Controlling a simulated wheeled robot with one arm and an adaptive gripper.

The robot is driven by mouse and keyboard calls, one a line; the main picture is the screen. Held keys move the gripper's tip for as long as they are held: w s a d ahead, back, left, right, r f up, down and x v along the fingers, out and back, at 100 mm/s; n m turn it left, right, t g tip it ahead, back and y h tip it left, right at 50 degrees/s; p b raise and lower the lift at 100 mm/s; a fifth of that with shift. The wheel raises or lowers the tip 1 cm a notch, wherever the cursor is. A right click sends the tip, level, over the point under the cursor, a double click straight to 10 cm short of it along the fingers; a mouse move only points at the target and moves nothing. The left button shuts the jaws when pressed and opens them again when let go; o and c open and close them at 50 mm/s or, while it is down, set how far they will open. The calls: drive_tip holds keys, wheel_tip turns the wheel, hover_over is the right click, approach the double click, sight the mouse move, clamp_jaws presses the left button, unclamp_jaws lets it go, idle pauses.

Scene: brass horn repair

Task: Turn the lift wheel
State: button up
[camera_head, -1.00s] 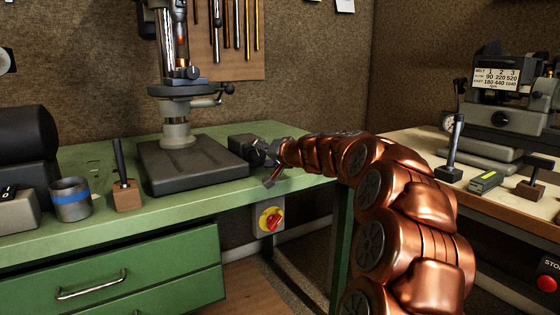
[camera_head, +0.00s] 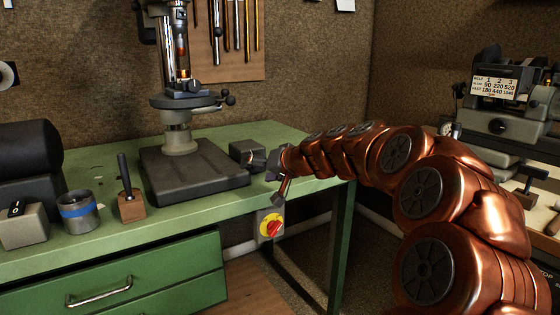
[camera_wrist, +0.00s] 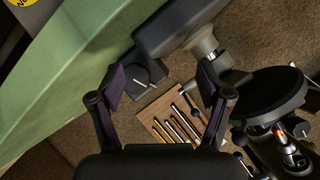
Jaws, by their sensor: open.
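The drill press on the green bench has a column (camera_head: 179,137) on a dark base (camera_head: 195,176). A small crank with dark knobs (camera_head: 228,100), which may be the lift wheel, sticks out to the right below its round table. My gripper (camera_head: 275,173) is at the bench's front edge, right of the base and below the crank, apart from it. In the wrist view my gripper (camera_wrist: 160,83) has its two fingers spread with nothing between them. The base (camera_wrist: 175,24), column (camera_wrist: 207,47) and round table (camera_wrist: 262,96) show beyond the fingers.
A dark block (camera_head: 247,154) sits on the bench close to my gripper. A red and yellow switch (camera_head: 270,225) is on the bench front. A tin with a blue band (camera_head: 77,212) and a wooden block with a dark rod (camera_head: 131,206) stand left of the base.

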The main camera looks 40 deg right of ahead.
drive_tip(key=s+a+r+n+g+h+p, duration=0.2)
drive_tip(key=s+a+n+g+p, duration=0.35)
drive_tip(key=s+a+p, duration=0.5)
drive_tip(key=s+d+r+n+g+h+p, duration=0.2)
drive_tip(key=s+r+n+p, duration=0.3)
drive_tip(key=p, duration=0.7)
drive_tip(key=s+d+h, duration=0.1)
drive_tip(key=s, duration=0.1)
drive_tip(key=shift+s+d+g+h, duration=0.3)
drive_tip(key=shift+d+g+h, duration=0.05)
drive_tip(key=shift+h, duration=0.05)
drive_tip(key=s+a+f+m+g+y+p, duration=0.1)
drive_tip(key=s+a+m+g, duration=0.1)
drive_tip(key=s+a, duration=0.5)
drive_tip(key=s+a+f+m+g+y+p, duration=0.1)
drive_tip(key=s+a+g, duration=0.3)
drive_tip(key=s+a, duration=0.4)
drive_tip(key=s+m+y, duration=0.1)
drive_tip(key=s, duration=0.5)
drive_tip(key=shift+s+a+f+y, duration=0.2)
drive_tip(key=shift+a+f+y, duration=0.05)
drive_tip(key=shift+f+y, duration=0.05)
